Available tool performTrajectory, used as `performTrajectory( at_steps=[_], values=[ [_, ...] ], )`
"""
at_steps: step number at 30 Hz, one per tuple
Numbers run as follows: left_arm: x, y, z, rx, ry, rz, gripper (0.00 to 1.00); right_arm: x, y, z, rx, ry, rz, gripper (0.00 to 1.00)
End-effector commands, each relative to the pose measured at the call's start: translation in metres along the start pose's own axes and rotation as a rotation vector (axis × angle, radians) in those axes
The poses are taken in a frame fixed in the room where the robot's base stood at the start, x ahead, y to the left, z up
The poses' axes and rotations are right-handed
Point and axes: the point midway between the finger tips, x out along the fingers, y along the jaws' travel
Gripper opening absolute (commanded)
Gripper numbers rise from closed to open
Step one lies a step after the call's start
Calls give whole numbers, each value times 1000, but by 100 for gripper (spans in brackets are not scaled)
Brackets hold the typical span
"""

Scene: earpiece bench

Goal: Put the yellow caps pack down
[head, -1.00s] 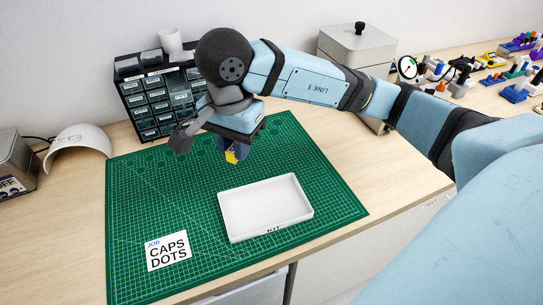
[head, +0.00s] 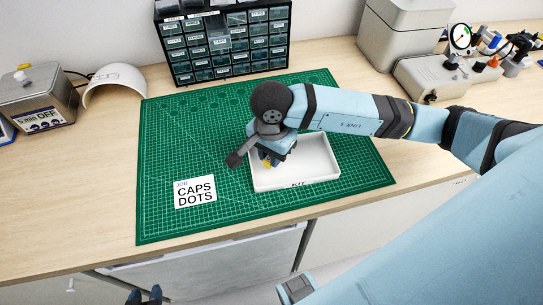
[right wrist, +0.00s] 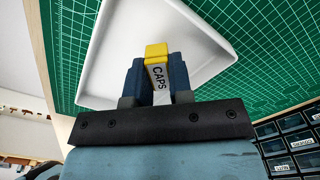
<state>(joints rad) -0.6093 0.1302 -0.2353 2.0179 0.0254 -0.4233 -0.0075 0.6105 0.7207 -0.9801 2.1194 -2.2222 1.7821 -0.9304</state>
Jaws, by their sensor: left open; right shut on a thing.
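The yellow caps pack (right wrist: 158,74), with a white label reading CAPS, is held between the two fingers of my right gripper (right wrist: 160,80). In the head view the right gripper (head: 270,160) is over the left part of the white kit tray (head: 316,183), with a bit of yellow showing below it. The tray also shows behind the pack in the right wrist view (right wrist: 108,60). I cannot tell whether the pack touches the tray floor. My left gripper (head: 145,297) is open and empty at the bottom edge of the head view, in front of the bench.
A white job card (head: 195,192) reading CAPS DOTS lies on the green cutting mat (head: 190,140), left of the tray. A drawer cabinet (head: 225,45) stands at the back. Grey boxes and fixtures stand at the back right. The mat's left side is mostly clear.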

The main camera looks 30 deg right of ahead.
Motion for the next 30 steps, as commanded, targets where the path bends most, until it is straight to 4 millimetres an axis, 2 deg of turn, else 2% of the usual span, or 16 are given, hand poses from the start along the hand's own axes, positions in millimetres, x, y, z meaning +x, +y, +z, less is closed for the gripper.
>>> performTrajectory(
  at_steps=[3,14,15,18,26,30],
  values=[
    [0,0,0,1,0,0,43,16,1,0,0,0,3,0],
    [3,-1,5,-1,-2,0,43,21,0,0,0,1,0,0],
    [2,-1,4,-2,-4,0,43,20,0,0,0,1,0,25],
    [2,-1,3,-2,-5,-1,43,19,0,0,0,1,0,46],
    [1,-1,1,-2,-2,-1,43,19,0,0,0,1,0,46],
    [-1,-1,-2,1,2,-2,43,11,0,0,0,1,-2,46]
  ],
)
